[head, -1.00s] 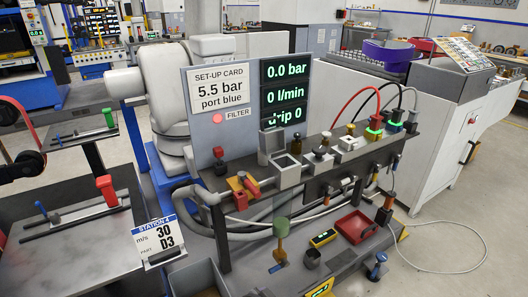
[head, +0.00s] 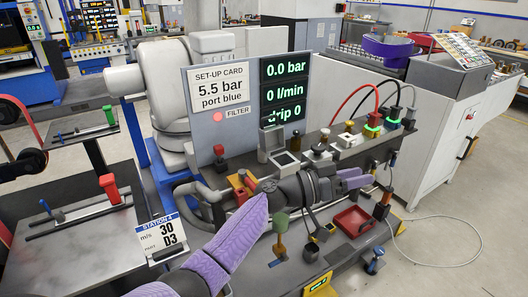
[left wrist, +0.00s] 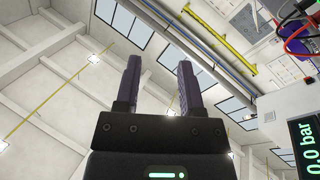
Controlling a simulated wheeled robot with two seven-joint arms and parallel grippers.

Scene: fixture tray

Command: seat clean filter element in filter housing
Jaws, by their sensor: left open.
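My left gripper (head: 366,181) reaches across the bench front from the lower left, with its purple fingers open and empty. It also shows in the left wrist view (left wrist: 160,65), fingers apart against the ceiling. An open grey box (head: 287,160) with a raised lid (head: 271,139) stands on the bench ledge below the FILTER label; it looks like the filter housing. My gripper is to the right of it and in front, apart from it. I cannot tell which part is the clean filter element. A green-topped tan piece (head: 281,222) stands upright on the lower bench. My right gripper is not in view.
A red tray (head: 353,221) lies below my left gripper. Hoses and connectors (head: 372,125) crowd the right end of the ledge. A display panel (head: 284,90) rises behind.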

